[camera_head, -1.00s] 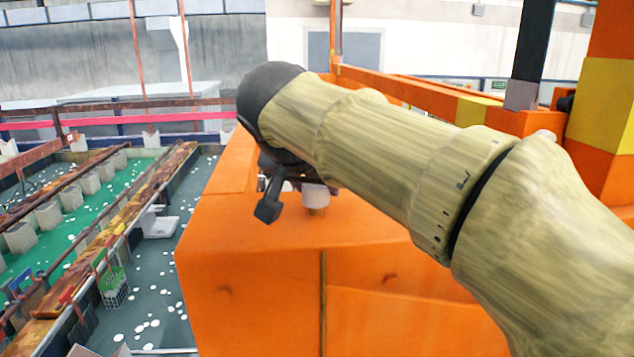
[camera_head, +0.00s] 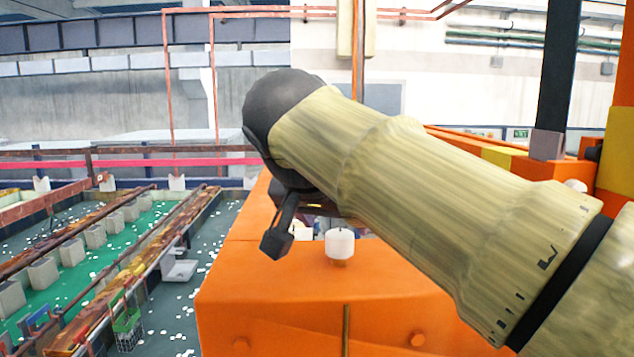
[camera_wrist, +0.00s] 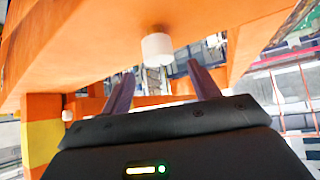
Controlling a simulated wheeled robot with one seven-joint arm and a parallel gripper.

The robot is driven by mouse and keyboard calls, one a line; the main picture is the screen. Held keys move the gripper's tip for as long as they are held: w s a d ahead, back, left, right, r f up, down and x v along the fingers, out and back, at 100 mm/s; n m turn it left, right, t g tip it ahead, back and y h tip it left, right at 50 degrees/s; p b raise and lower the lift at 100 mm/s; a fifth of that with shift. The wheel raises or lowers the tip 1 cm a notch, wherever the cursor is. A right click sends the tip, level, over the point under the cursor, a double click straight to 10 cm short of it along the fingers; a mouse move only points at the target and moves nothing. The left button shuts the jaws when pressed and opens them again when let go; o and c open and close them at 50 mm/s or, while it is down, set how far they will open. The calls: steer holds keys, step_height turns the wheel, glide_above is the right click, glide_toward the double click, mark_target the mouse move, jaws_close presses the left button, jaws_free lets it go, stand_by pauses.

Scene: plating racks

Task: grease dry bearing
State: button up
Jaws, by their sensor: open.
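A white cylinder (camera_head: 340,244) stands upright on a short orange-brown stub on top of the orange block (camera_head: 300,290). I cannot tell whether it is the bearing or a grease cap. My gripper (camera_head: 278,235) is just left of it in the head view, pointing down, partly hidden by my arm. In the wrist view, the white cylinder (camera_wrist: 157,48) shows beyond and between my two spread dark fingers (camera_wrist: 161,82). The fingers are open, with nothing held and no clear contact with the cylinder.
A second white cylinder (camera_head: 577,186) sits at the right near the orange and yellow post (camera_head: 617,150). An orange rail (camera_head: 480,147) runs behind my arm. At lower left lie a green tank (camera_head: 85,255) and rusty beams (camera_head: 150,265), with pale flecks on the dark floor.

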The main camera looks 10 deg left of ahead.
steer(key=v, duration=1.2)
steer(key=shift+p, duration=0.45)
steer(key=shift+w, duration=0.15)
